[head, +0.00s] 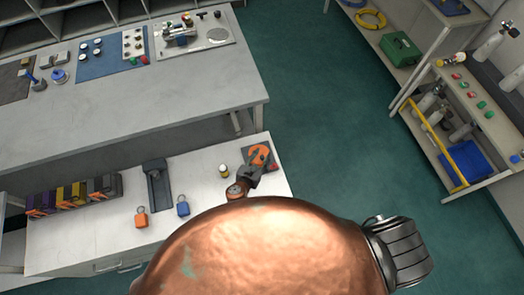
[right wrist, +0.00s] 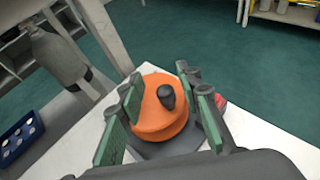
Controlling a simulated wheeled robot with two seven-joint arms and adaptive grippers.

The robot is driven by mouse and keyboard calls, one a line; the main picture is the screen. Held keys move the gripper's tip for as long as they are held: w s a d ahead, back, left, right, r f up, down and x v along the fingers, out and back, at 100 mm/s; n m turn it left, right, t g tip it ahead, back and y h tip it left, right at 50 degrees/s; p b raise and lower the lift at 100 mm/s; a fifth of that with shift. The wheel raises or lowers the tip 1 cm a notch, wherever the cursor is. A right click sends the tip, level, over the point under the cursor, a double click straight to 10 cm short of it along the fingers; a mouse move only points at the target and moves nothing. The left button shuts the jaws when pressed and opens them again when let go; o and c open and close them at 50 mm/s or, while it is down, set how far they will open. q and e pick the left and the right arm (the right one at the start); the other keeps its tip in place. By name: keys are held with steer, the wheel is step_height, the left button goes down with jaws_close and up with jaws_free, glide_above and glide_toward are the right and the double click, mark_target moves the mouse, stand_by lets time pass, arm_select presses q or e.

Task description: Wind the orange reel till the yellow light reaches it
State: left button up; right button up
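The orange reel (head: 259,154) sits on a dark base near the right end of the white front bench. In the right wrist view the reel (right wrist: 160,108) has a black knob on top. My right gripper (head: 252,170) is over the reel. No lit yellow light is clear. My left gripper is not in view.
A large copper dome (head: 265,245) hides the lower middle. Orange (head: 141,218) and blue (head: 183,207) padlocks and a dark stand (head: 157,185) are on the bench, left of the reel. A red object (right wrist: 220,101) shows beside the right finger. Green floor (head: 330,130) lies clear rightward.

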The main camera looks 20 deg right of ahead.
step_height(320, 180, up, 9)
steer(key=shift+f, duration=0.1)
stand_by(0.4)
